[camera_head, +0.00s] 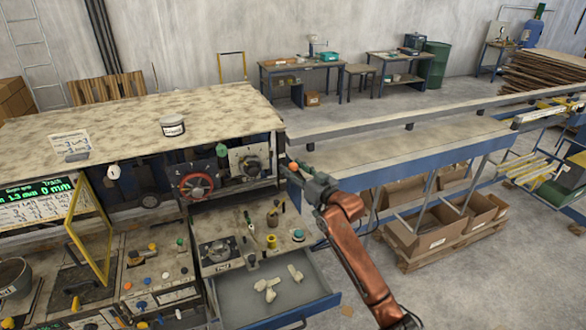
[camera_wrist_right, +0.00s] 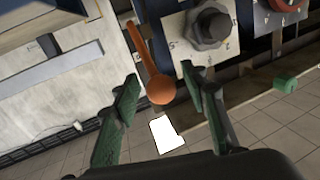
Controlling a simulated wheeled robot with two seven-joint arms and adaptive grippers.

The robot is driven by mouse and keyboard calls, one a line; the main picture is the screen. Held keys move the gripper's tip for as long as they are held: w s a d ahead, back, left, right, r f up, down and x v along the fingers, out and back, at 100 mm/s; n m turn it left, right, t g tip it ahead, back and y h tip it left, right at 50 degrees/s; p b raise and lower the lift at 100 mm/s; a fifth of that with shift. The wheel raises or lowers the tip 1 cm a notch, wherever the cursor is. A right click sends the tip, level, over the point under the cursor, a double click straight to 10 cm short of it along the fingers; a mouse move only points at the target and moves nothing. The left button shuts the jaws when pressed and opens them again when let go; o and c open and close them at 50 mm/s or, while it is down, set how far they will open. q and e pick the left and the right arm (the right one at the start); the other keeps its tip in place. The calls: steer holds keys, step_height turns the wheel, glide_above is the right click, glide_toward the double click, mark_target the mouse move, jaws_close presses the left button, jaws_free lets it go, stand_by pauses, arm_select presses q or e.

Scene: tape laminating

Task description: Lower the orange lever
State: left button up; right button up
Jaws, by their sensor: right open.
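The orange lever (camera_wrist_right: 146,52) shows in the right wrist view as a slim arm ending in a round orange ball, beside a pale panel with a dark knob (camera_wrist_right: 209,27). My right gripper (camera_wrist_right: 158,76) is open, and the ball appears between its two green fingers; I cannot tell whether either touches it. In the head view the right gripper (camera_head: 291,171) is at the right end of the machine front, where only a small orange spot of the lever (camera_head: 293,166) shows. My left gripper is not in view.
A red handwheel (camera_head: 196,185) and a dark knob on a pale plate (camera_head: 251,166) are left of the gripper. Below, an open blue drawer (camera_head: 245,307) holds pale pieces. A long blue-edged conveyor bench (camera_head: 390,150) extends right.

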steer(key=shift+c, duration=0.3)
jaws_close()
stand_by(0.4)
